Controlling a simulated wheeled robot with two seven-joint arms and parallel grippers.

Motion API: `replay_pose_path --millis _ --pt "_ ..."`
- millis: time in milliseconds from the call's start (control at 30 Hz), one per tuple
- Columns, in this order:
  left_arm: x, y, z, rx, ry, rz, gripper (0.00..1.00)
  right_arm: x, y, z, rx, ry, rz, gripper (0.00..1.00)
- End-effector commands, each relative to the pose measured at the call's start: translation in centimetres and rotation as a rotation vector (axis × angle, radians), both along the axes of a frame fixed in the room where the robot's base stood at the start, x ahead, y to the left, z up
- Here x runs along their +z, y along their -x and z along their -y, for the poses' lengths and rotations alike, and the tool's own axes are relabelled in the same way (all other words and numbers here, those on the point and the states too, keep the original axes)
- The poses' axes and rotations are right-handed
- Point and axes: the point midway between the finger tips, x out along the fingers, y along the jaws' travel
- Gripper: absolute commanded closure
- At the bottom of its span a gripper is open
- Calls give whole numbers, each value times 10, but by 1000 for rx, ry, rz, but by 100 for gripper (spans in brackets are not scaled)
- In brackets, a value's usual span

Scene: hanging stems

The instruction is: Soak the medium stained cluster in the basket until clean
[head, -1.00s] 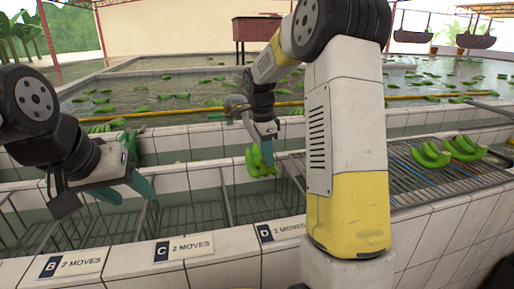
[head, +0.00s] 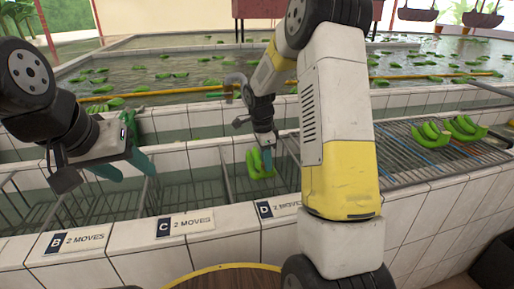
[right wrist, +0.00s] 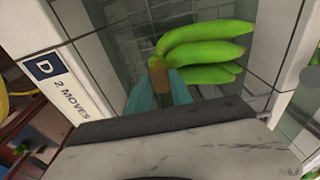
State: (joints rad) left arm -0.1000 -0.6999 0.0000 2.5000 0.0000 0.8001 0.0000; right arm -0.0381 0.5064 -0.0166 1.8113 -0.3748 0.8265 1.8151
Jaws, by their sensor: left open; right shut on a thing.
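A green banana cluster (head: 258,165) hangs from my right gripper (head: 266,142) in the head view, over the trough section behind the D label. In the right wrist view the cluster (right wrist: 205,48) shows several green fingers, and the teal jaws (right wrist: 160,88) are shut on its brown crown. I cannot make out a stain on it. Wire baskets (head: 188,200) sit in the water-filled trough. My left gripper (head: 122,168) is open and empty above the trough near the B and C sections.
Two green clusters (head: 431,134) lie on a wire rack (head: 408,160) at the right. A large pool with floating bananas lies behind.

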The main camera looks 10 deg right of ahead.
Motion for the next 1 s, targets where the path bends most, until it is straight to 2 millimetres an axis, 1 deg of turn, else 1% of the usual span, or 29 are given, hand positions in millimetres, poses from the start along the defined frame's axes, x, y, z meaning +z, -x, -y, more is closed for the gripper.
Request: replay_pose_path --millis 700,1000 --pt "0 0 0 0 0 0 48 -76 -1 0 -1 0 1 100" --pt "0 0 0 0 0 0 48 -102 -1 0 -1 0 3 100"
